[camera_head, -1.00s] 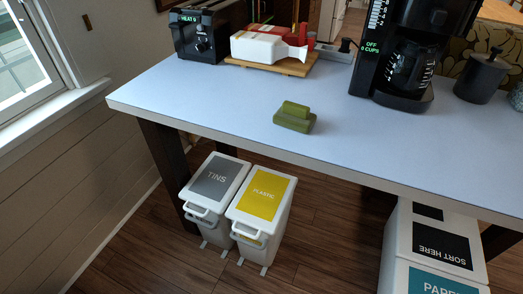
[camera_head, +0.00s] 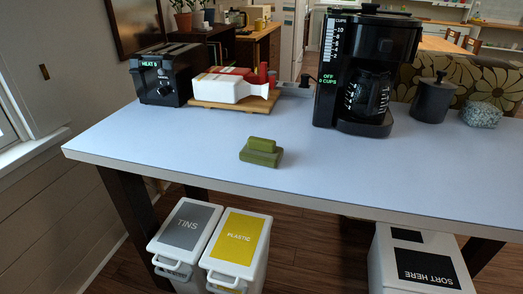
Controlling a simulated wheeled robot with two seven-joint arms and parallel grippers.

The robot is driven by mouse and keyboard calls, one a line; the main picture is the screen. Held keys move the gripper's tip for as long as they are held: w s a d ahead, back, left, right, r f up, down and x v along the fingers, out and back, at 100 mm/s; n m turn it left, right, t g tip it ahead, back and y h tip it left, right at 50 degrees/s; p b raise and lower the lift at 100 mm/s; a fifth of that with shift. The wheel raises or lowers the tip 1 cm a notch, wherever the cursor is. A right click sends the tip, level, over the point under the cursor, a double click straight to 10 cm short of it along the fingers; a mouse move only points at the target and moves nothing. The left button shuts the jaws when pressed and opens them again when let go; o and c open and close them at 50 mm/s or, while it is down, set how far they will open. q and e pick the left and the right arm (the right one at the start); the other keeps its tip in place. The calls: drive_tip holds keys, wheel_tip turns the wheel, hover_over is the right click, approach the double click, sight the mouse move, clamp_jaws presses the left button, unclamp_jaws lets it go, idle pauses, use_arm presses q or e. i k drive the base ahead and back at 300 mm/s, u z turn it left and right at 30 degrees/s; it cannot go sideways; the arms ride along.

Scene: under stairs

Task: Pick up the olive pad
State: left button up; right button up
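The olive pad (camera_head: 261,153) is a small olive-green block with a wider base and a smaller raised top. It lies on the pale blue-white counter (camera_head: 200,155), near the front edge and left of the coffee maker. Nothing touches it and its top and front are in plain sight. Neither of my grippers shows in the head view.
A coffee maker (camera_head: 365,75), a dark canister (camera_head: 433,98) and a speckled stone block (camera_head: 482,115) stand right. Bins (camera_head: 236,245) stand below. Counter around the pad is clear.

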sight(259, 151)
drive_tip(key=z, duration=0.35)
drive_tip(key=i, duration=0.45)
drive_tip(key=z, duration=0.1)
